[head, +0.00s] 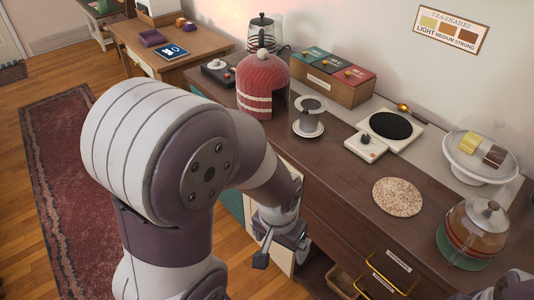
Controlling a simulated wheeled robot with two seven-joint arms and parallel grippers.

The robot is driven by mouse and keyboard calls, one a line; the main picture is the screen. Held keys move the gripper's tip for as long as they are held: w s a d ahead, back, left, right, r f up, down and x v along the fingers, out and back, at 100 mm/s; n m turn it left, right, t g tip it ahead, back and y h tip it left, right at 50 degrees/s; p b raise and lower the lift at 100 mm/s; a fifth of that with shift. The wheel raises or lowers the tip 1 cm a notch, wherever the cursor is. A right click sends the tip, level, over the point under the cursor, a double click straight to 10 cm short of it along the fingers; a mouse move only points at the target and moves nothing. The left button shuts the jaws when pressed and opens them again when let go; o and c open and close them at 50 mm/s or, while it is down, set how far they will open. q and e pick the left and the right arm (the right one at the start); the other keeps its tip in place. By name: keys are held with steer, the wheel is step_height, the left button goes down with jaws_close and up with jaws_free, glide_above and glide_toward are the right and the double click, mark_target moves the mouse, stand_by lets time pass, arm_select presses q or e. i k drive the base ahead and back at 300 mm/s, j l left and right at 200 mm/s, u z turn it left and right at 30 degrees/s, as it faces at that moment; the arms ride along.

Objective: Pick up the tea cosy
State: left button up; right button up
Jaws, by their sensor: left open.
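The tea cosy (262,84) is a red dome with pale stripes and a dark arched opening. It stands upright on the brown counter (345,165), towards its far left part. My left arm comes in from the left and crosses in front of the counter's front side. My left gripper (279,252) is open and empty, pointing down in front of the counter, below its top and well apart from the tea cosy. My right gripper is not clearly in view; only a pale piece shows at the bottom right edge.
A cup-like piece on a saucer (308,128) stands right of the cosy. Behind are a glass kettle (262,35) and a box of tea packets (335,78). A black round plate (391,125), cork mat (397,197), cake stand (480,160) and glass teapot (475,228) lie further right. A lower drawer is open.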

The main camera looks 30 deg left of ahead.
mark_target(261, 75)
steer(key=u, duration=1.15)
steer(key=z, duration=1.8)
steer(key=u, duration=1.8)
